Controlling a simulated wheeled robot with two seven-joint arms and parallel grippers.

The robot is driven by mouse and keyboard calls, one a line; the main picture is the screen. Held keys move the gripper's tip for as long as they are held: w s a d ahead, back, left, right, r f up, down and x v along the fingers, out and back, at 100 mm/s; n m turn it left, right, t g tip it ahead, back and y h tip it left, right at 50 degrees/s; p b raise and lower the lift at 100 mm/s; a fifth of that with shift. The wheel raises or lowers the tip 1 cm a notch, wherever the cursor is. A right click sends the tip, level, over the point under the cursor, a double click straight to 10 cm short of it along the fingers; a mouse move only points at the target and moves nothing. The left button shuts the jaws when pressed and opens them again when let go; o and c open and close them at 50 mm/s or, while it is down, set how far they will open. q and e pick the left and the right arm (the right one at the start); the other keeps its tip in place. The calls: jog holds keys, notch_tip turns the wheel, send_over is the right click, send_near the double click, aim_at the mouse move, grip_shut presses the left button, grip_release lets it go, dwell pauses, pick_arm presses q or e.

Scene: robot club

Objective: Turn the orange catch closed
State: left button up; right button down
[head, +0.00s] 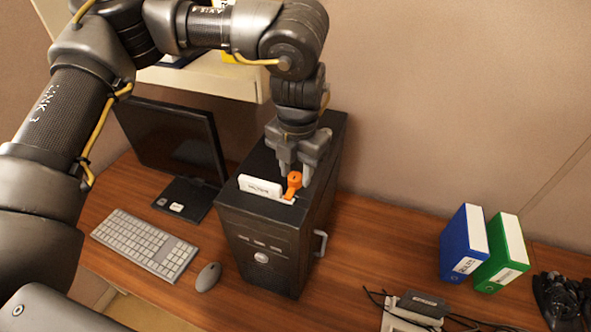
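The orange catch (293,184) stands on top of the black computer tower (262,215), at the right end of a white device (260,187) set in the top. My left gripper (295,178) points down from above, with its fingers apart around or just behind the catch. I cannot tell whether the fingers touch it. The catch's upper part rises between the fingertips, and its lower part leans towards the white device. My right gripper is not in view.
A monitor (172,135), keyboard (145,244) and mouse (208,277) are left of the tower. Blue (462,243) and green (502,252) binders stand at the right. A shelf (205,80) hangs behind my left arm. The desk (365,240) is clear between tower and binders.

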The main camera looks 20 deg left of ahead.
aim_at(298, 177)
pick_arm(q)
jog(key=shift+f, duration=0.1)
jog(key=shift+r, duration=0.2)
notch_tip(298, 177, up, 10)
jog(key=b, duration=0.2)
jog(key=shift+d+r, duration=0.2)
jog(key=shift+r, duration=0.05)
